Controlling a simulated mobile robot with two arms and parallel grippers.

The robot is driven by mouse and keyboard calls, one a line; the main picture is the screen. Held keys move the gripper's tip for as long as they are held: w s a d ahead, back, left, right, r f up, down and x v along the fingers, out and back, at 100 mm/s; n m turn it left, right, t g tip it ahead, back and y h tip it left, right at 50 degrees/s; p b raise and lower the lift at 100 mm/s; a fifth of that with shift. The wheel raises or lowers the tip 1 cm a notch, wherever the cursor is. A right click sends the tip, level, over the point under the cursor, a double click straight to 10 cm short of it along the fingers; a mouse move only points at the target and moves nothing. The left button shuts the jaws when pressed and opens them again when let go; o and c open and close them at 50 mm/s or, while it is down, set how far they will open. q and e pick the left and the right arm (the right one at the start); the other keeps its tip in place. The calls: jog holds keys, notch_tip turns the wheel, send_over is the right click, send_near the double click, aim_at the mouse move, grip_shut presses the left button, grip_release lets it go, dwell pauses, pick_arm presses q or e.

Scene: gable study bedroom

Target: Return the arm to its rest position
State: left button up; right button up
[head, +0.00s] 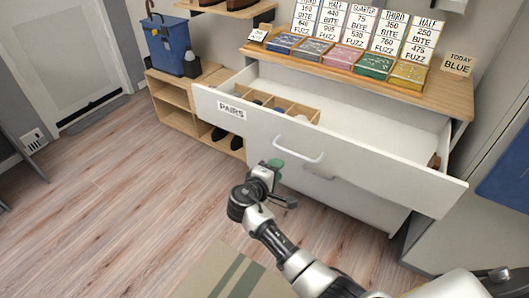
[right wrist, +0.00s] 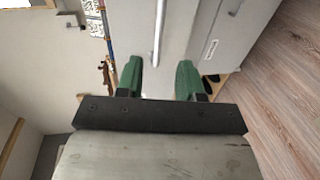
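My right arm reaches in from the lower right of the head view. Its gripper (head: 274,168) is in front of the pulled-out drawer (head: 375,165), near the drawer's handle (head: 300,146). In the right wrist view, the two green fingers of the right gripper (right wrist: 160,80) stand apart with nothing between their tips. The handle (right wrist: 158,32) shows beyond them as a pale bar; the gap to it is hard to judge. My left gripper is not in view.
The drawer bears a "PAIRS" label (head: 231,111) and holds a wooden divider (head: 313,113). Colored boxes (head: 332,57) and price cards stand on the dresser top (head: 445,90). A low shelf (head: 172,97) with a blue bin (head: 168,45) stands left. The wooden floor (head: 120,210) at left is clear.

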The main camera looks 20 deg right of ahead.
jog(key=shift+f, duration=0.1)
jog(key=s+f+n+g+y+p, duration=0.1)
jog(key=s+f+y, duration=0.2)
jog(key=s+f, duration=0.35)
jog(key=s+f+g+y+p, duration=0.2)
jog(key=s+f, duration=0.2)
jog(key=f, duration=0.6)
jog(key=s+f+n+g+y+p, duration=0.1)
jog(key=s+f+y, duration=0.3)
jog(key=f, duration=0.5)
jog(key=s+f+m+g+y+p, duration=0.1)
jog(key=s+f, duration=0.4)
jog(key=s, duration=1.3)
jog(key=s+d+f+m+g+y+p, duration=0.1)
jog(key=s+f+m, duration=0.5)
jog(key=s, duration=1.2)
jog(key=g+y+p, duration=0.1)
jog(key=g, duration=0.1)
jog(key=shift+d+g+p, duration=0.15)
jog(key=shift+g+p, duration=0.25)
